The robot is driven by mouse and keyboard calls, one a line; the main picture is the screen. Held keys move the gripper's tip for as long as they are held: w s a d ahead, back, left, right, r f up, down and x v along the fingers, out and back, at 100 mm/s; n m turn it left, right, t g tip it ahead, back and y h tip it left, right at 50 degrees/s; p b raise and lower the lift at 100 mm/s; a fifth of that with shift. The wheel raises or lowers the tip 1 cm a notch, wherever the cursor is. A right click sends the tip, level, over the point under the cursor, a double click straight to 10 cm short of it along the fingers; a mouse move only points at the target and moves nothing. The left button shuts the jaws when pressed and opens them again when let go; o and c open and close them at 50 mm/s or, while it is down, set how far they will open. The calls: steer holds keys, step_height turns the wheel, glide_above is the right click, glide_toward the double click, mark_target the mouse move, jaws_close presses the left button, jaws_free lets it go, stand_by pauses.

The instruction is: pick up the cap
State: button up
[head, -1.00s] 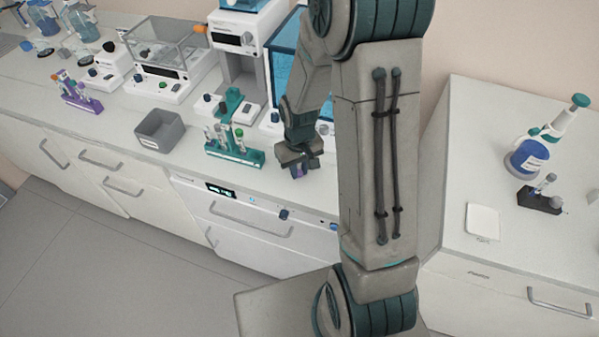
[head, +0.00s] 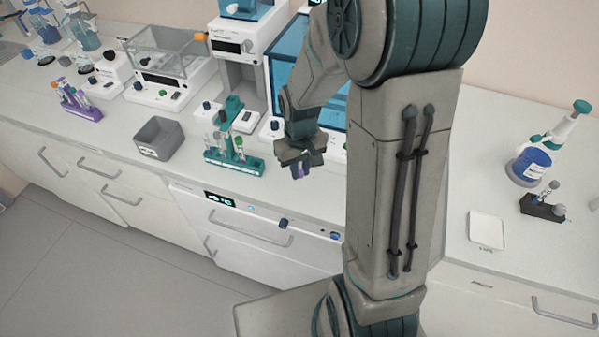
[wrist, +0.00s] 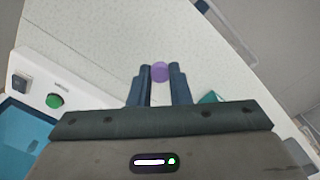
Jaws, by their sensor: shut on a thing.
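The purple cap (wrist: 159,72) is between the fingertips of my gripper (wrist: 160,80) in the wrist view, with a finger against each side of it. In the head view my gripper (head: 299,170) hangs above the counter near its front edge, to the right of the green tube rack, and a bit of purple shows at its tips. My gripper is shut on the cap. Whether anything hangs under the cap cannot be seen.
A green rack (head: 234,163) with several tubes stands left of my gripper. A grey bin (head: 159,138) and a purple rack (head: 82,110) stand further left. A white tray (head: 487,230) and a blue-labelled bottle (head: 530,163) are on the right counter.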

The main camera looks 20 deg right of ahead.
steer(key=s+r+b, duration=0.1)
steer(key=s+r, duration=0.5)
steer(key=s, duration=0.4)
steer(key=shift+s+a, duration=0.2)
steer(key=shift+a, duration=0.15)
